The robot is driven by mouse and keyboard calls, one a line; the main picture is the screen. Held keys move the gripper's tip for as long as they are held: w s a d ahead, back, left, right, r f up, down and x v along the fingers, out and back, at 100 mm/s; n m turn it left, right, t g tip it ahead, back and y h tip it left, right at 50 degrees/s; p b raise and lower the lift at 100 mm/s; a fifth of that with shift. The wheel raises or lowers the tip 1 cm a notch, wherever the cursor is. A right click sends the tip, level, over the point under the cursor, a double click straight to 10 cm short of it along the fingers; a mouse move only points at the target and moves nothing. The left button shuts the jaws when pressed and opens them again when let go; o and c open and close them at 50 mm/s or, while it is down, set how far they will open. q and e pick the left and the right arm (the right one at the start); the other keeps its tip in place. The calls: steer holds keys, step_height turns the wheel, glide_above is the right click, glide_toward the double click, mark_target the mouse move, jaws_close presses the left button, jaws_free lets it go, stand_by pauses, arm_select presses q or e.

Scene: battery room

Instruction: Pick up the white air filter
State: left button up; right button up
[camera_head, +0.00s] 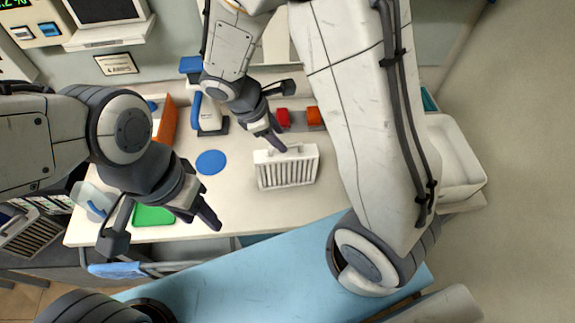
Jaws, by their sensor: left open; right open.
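The white air filter (288,175) is a white box with a slatted face and a small handle on top. It stands on the white table, right of the blue disc. My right gripper (282,117) is open and empty. One of its dark fingers reaches down close to the filter's top left, by the handle; I cannot tell whether it touches. The other finger is farther up and right. My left gripper (160,234) is open and empty, left of the filter and over the table's front edge by the green patch.
A blue disc (211,162) and a green patch (153,215) mark the table (240,205). Red (283,118) and orange (315,117) items stand behind the filter. A blue and white device (209,115) and an orange bin (167,122) are behind left. A white tray (455,160) is right.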

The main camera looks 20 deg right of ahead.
mark_target(286, 164)
steer(key=x, duration=0.4)
steer(key=shift+f, duration=0.15)
jaws_close()
stand_by(1.2)
